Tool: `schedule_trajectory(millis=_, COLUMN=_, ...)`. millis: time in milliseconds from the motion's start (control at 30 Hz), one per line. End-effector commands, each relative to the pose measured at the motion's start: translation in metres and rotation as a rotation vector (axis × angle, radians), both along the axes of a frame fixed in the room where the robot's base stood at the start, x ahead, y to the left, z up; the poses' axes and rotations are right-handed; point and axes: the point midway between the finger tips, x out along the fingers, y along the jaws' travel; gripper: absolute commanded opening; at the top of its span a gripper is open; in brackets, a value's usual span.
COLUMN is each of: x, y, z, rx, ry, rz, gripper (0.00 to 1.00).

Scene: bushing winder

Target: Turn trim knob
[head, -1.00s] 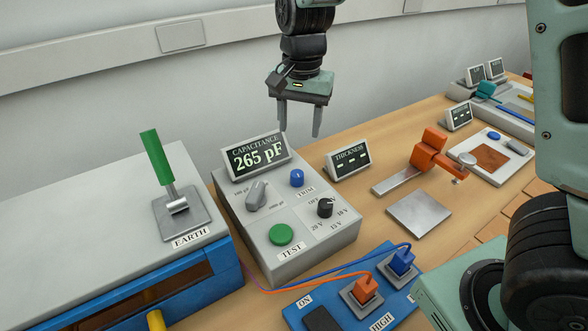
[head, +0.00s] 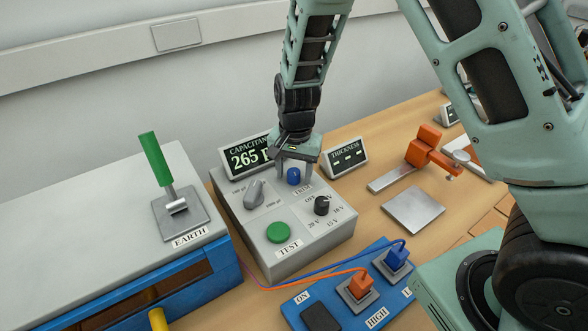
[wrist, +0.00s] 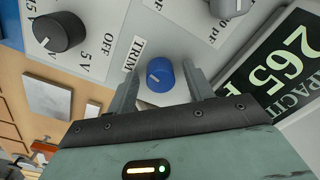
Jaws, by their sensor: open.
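The blue trim knob (head: 293,176) sits on the upper right of the grey capacitance box (head: 262,262), beside the TRIM label. My gripper (head: 294,178) points down over it, open, with one finger on each side of the knob. In the wrist view the blue knob (wrist: 160,75) with its white pointer line lies between the fingertips of my gripper (wrist: 163,82), with visible gaps on both sides. I cannot tell whether the fingertips reach down beside the knob's body. The display (head: 245,156) is partly hidden by my gripper and reads 265 in the wrist view.
A grey selector knob (head: 254,193), a black voltage knob (head: 321,205) and a green TEST button (head: 279,232) are on the same box. The thickness display (head: 346,157) stands close at right. Orange and blue plugs (head: 359,284) are in front.

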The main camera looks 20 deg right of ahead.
Motion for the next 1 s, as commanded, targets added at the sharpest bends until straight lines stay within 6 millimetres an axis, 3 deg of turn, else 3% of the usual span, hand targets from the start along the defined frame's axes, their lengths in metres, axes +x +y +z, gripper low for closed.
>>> schedule_trajectory(millis=133, x=0.0000, y=0.0000, z=0.0002, rx=0.000, ry=0.000, rz=0.000, gripper=0.49)
schedule_trajectory(millis=300, x=0.0001, y=0.0001, z=0.0004, rx=0.000, ry=0.000, rz=0.000, gripper=0.07)
schedule_trajectory(millis=667, x=0.0003, y=-0.0001, z=0.0004, rx=0.001, ry=-0.001, rz=0.041, gripper=0.07)
schedule_trajectory(millis=1000, x=0.0009, y=-0.0008, z=0.0002, rx=0.001, ry=-0.001, rz=0.269, gripper=0.07)
